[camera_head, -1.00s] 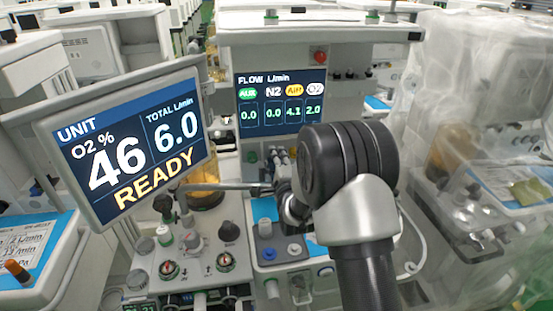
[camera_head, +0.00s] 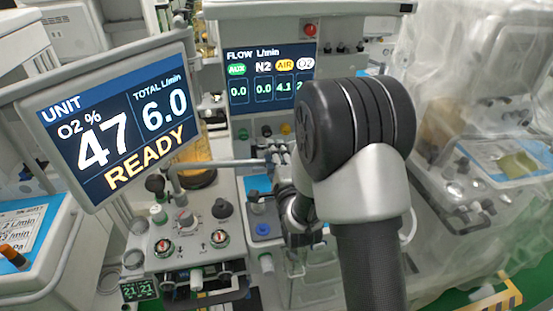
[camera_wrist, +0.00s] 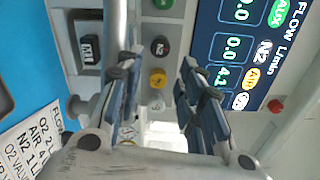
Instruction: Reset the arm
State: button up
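My gripper (camera_wrist: 158,68) is open in the wrist view, with a clear gap between its two fingers and nothing held. It points at the anaesthesia cart's front panel, where a black knob (camera_wrist: 160,46) and a yellow knob (camera_wrist: 158,79) show ahead of the gap. The flow display (camera_wrist: 245,50) is to the right of the fingers. In the head view my dark and silver arm (camera_head: 355,150) rises at centre right and covers the right edge of the flow display (camera_head: 270,80).
A tilted monitor (camera_head: 115,120) reads 47, 6.0 and READY at the left, on a bracket beside my arm. Knobs (camera_head: 187,222) sit below it. A plastic-covered cart (camera_head: 470,160) stands at the right. A side cart with a blue top (camera_head: 30,225) is at the left.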

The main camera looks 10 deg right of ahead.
jog(key=shift+s, duration=1.05)
